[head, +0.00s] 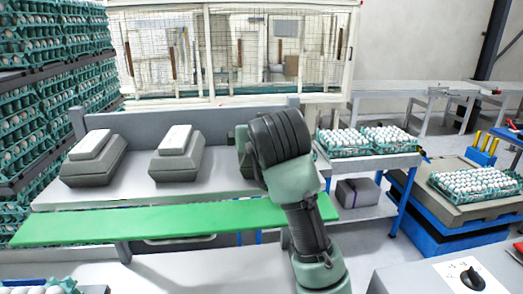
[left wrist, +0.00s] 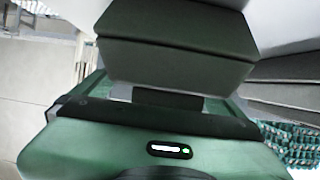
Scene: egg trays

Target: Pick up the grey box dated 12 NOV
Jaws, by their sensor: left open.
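Two grey boxes with pale tops stand on the grey table in the head view, one at the left (head: 93,163) and one in the middle (head: 180,158). No date on them is readable to me. My left arm (head: 300,190) rises in front of the table's right part and hides most of what is behind it, including its gripper's fingertips. In the left wrist view, a grey box (left wrist: 175,58) is right in front of my left gripper (left wrist: 168,98), which is open. I cannot tell whether they touch. My right gripper is out of view.
A green strip (head: 150,224) runs along the table's front. Tall egg-tray stacks (head: 45,90) stand at the left. More grey boxes (left wrist: 285,68) show in the left wrist view.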

